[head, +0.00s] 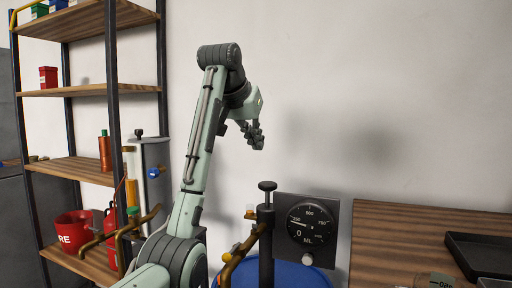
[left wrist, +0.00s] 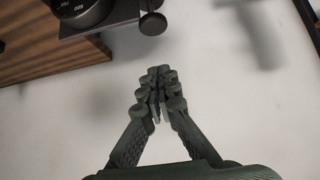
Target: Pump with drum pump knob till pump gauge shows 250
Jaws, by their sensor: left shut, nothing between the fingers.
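The pump gauge (head: 313,222) is a round black dial on a dark square plate, marked 250, 500, 750 and ML. A pale needle seems to point left, near the 250 side; its exact reading is too small to tell. The drum pump knob (head: 267,186) is a black round cap on a short stem atop a dark post, left of the gauge. My left gripper (head: 257,138) is shut and empty, above the knob and apart from it. In the left wrist view its fingers (left wrist: 160,78) meet, with part of the gauge (left wrist: 85,12) at upper left. My right gripper does not show.
A blue drum (head: 285,274) stands under the pump, with a brass spout (head: 243,255) at left. A wooden table (head: 410,235) with a black tray (head: 484,254) is at right. Shelving (head: 85,170) with a red bucket (head: 76,232) is at left. The wall behind is bare.

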